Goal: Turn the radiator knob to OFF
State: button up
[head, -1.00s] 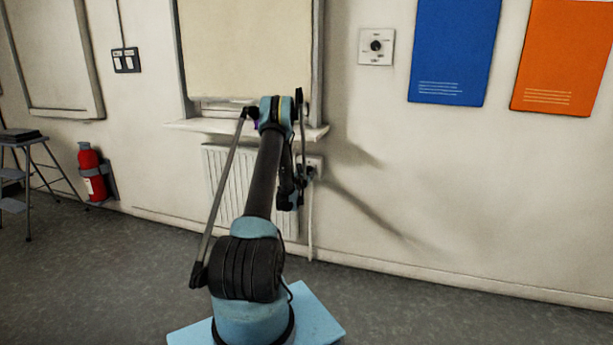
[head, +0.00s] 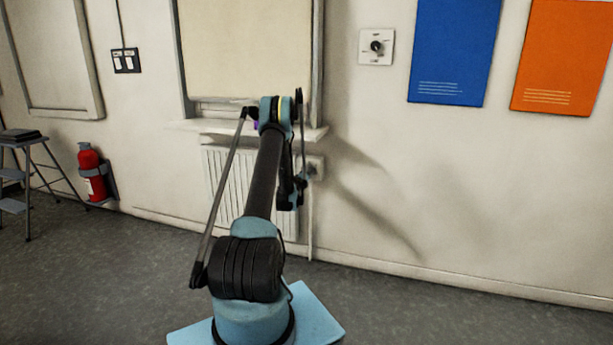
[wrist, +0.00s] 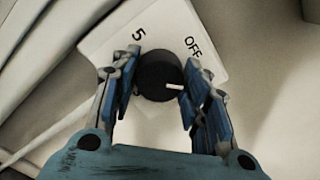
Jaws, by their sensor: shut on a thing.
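The radiator knob (wrist: 158,76) is a round black dial with a white pointer line, seen in the wrist view on a white plate (wrist: 108,42). The pointer faces right and slightly down, away from both the "OFF" label (wrist: 192,46) and the "5" label (wrist: 138,34). My gripper (wrist: 161,80) has its blue and black fingers on either side of the knob and is shut on it. In the head view the white plate (head: 317,163) shows at the upper right of the radiator (head: 222,172). My arm hides most of the gripper and the knob there.
A windowsill (head: 200,127) juts out above the radiator. A pipe (head: 310,225) runs down below the plate. Another dial on a white wall plate (head: 376,58) is higher up on the right. A fire extinguisher (head: 91,172) and a step stool (head: 25,170) stand left. The right floor is clear.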

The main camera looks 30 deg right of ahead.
jog(key=shift+w+a+f+n, duration=0.1)
jog(key=shift+w+a+n, duration=0.05)
jog(key=shift+n, duration=1.85)
jog(key=shift+w+a+n, duration=0.1)
jog(key=shift+a+n, duration=0.05)
jog(key=shift+n, duration=1.85)
jog(key=o, duration=1)
jog(key=shift+o, duration=0.2)
jog(key=shift+s+d, duration=0.1)
jog(key=shift+d, duration=0.05)
jog(key=shift+s, duration=0.1)
